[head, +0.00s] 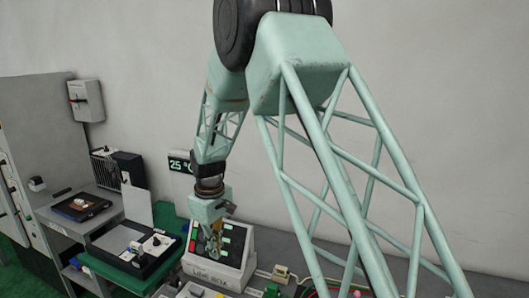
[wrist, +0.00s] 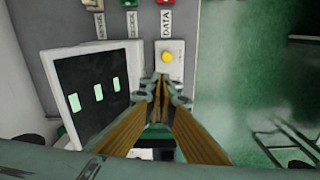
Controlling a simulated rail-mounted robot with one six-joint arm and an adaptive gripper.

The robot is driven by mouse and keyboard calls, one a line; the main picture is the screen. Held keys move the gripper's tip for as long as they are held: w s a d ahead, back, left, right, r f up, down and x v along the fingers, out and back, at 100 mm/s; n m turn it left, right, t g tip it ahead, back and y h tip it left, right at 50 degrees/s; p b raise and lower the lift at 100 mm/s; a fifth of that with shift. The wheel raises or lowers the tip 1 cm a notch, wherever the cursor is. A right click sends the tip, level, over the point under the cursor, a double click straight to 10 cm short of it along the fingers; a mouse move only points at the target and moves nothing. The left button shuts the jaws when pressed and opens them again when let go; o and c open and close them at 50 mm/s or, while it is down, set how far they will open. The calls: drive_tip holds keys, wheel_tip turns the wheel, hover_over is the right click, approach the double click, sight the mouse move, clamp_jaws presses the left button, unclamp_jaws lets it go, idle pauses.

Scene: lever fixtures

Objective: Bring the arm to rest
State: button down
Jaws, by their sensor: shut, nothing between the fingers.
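My arm is pale green lattice and reaches down over the bench in the head view. My gripper (head: 217,247) is shut and empty, low in front of a white console with a dark sloped face (head: 208,241). In the wrist view my gripper (wrist: 161,82) shows two brown fingers drawn together. Their tips lie just below a yellow button (wrist: 167,57) on a pale plate in the picture. I cannot tell whether the tips touch the plate.
A dark panel with several lit green marks (wrist: 97,92) stands left of the fingers. Labelled connectors (wrist: 165,20) line the top. In the head view, a display reading 25 (head: 180,163) hangs on the wall and a black case (head: 130,247) lies left on a green-edged shelf.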

drive_tip(key=s+d+r+m+t+b, duration=0.1)
drive_tip(key=s+d+r+m+b, duration=0.15)
drive_tip(key=s+d+r, duration=0.8)
drive_tip(key=s+d+r+m+t+b, duration=0.1)
drive_tip(key=s+d+r+m, duration=0.2)
drive_tip(key=s+d+r, duration=0.75)
drive_tip(key=s+d+r+m, duration=0.1)
drive_tip(key=s+d+m, duration=0.1)
drive_tip(key=s+d, duration=0.3)
drive_tip(key=s+d+r+m+t+b, duration=0.1)
drive_tip(key=s+d, duration=0.5)
drive_tip(key=s, duration=0.6)
drive_tip(key=s+d+r+m+b, duration=0.1)
drive_tip(key=s+d+m, duration=0.2)
drive_tip(key=s+d, duration=0.2)
drive_tip(key=s, duration=0.3)
drive_tip(key=shift+s+d, duration=0.2)
drive_tip(key=shift+d, duration=0.2)
